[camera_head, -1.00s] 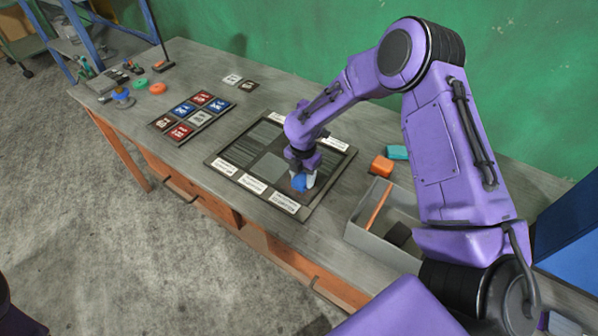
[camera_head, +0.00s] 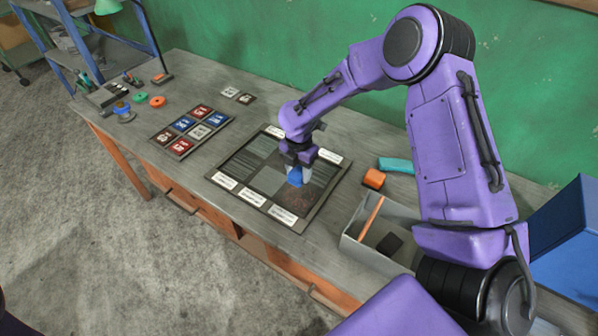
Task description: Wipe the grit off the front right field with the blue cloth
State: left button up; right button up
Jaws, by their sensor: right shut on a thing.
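The dark board (camera_head: 231,201) with several fields and white labels lies on the grey workbench. Its front right field (camera_head: 294,200) shows a brownish, speckled patch of grit. My right gripper (camera_head: 299,181) is shut on the blue cloth (camera_head: 294,176), which is bunched between the fingers. The cloth is at the back edge of the front right field, low over the board; whether it touches the surface I cannot tell. The gripper and wrist hide part of the fields behind. My left gripper is out of view.
A grey open box (camera_head: 352,242) with an orange stick and a dark block stands right of the board. Behind it lie an orange block (camera_head: 374,178) and a teal block (camera_head: 396,165). Coloured tiles (camera_head: 187,129) lie to the left. The bench's front edge is clear.

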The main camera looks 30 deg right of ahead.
jog(key=shift+f, duration=0.1)
jog(key=b, duration=0.4)
send_over(298, 196)
notch_tip(298, 196, down, 7)
jog(key=shift+s+d+r, duration=0.1)
jog(key=shift+s+r, duration=0.05)
jog(key=shift+f+b, duration=0.3)
jog(key=shift+f, duration=0.15)
jog(key=shift+r, duration=0.1)
jog(key=shift+p, duration=0.35)
jog(key=shift+f+b, duration=0.45)
jog(key=shift+f, duration=0.25)
